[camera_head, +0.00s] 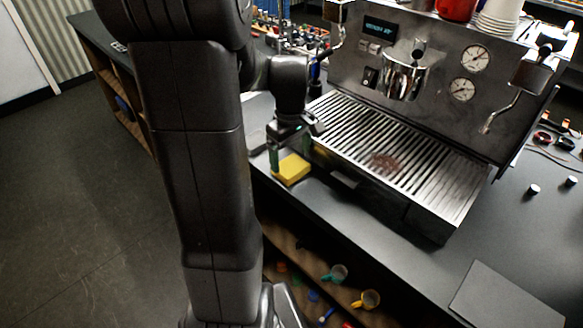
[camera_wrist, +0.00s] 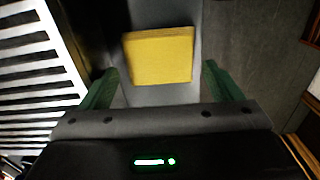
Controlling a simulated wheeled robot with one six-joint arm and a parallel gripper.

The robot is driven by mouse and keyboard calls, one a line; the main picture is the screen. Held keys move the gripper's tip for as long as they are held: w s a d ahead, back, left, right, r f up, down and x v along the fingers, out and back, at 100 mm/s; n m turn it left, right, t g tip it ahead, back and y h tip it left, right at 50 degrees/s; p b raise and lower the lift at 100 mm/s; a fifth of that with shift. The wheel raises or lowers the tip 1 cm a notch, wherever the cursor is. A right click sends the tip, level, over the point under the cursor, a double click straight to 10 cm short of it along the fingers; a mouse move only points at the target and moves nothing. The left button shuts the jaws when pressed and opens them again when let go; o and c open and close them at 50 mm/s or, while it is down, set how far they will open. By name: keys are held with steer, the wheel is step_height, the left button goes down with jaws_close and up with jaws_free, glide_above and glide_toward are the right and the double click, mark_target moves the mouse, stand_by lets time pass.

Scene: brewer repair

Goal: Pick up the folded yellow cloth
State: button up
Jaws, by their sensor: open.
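The folded yellow cloth (camera_head: 292,169) lies on the dark counter, just left of the espresso machine's drip tray and near the counter's front edge. My gripper (camera_head: 290,158) is right at it and points down. In the wrist view the cloth (camera_wrist: 158,55) is a flat yellow square. It sits between and slightly beyond the green fingers of my gripper (camera_wrist: 157,88), which are spread wide with a gap on each side of the cloth. The fingers do not appear to touch it. Part of the cloth's far side is hidden by my gripper in the head view.
The espresso machine (camera_head: 440,80) with its slatted drip tray (camera_head: 400,150) stands close to the right of my gripper. The counter's front edge is close by, with mugs (camera_head: 365,299) on a shelf below. A flat grey panel (camera_head: 505,300) lies at the right.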

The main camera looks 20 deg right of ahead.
mark_target(291, 166)
steer(key=shift+f, duration=1.6)
steer(key=shift+c, duration=0.4)
steer(key=c, duration=0.6)
steer(key=shift+r, duration=0.1)
step_height(291, 166, up, 10)
steer(key=shift+f, duration=0.1)
